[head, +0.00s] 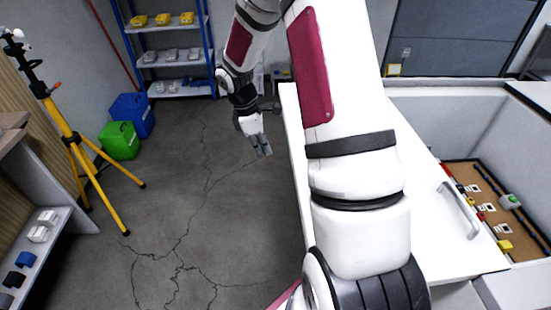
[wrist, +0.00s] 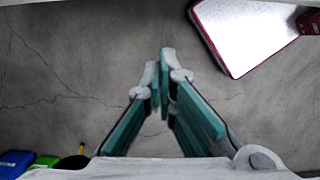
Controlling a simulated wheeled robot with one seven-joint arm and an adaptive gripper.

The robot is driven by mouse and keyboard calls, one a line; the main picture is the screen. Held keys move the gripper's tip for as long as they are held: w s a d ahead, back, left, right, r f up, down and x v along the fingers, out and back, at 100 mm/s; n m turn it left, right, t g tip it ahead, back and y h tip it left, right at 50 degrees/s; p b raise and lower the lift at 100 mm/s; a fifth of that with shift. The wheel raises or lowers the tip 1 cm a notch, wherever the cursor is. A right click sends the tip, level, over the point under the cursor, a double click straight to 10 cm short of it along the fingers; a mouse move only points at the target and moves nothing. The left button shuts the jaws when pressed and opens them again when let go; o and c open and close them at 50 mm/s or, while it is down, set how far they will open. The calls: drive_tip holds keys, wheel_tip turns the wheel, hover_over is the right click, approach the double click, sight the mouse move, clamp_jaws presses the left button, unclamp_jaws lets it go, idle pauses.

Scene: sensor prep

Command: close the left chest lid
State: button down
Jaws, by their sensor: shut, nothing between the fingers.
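A white lid panel (head: 425,205) with a grey bar handle (head: 459,208) shows at the right of the head view, partly hidden behind my arm. An open white chest bay (head: 535,238) is to the right of the panel, with a brown board inside. I cannot tell the lid's exact angle. My gripper (head: 263,148) hangs over the floor to the left of the panel, apart from it and from the handle. In the wrist view my gripper (wrist: 163,75) is shut and empty, its fingertips together above bare floor.
A yellow tripod (head: 75,140) stands at the left. Green (head: 119,141) and blue (head: 133,113) bins sit behind it. A blue-framed shelf (head: 172,55) is at the back, and a low shelf (head: 55,205) at the left edge. The cracked floor between is clear.

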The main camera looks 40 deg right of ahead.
drive_tip(key=s+d+f+p, duration=0.2)
drive_tip(key=s+d+f, duration=0.2)
drive_tip(key=f, duration=0.5)
drive_tip(key=shift+d+f+p, duration=0.25)
drive_tip(key=shift+d+p, duration=0.05)
drive_tip(key=shift+d, duration=0.25)
drive_tip(key=shift+d, duration=0.1)
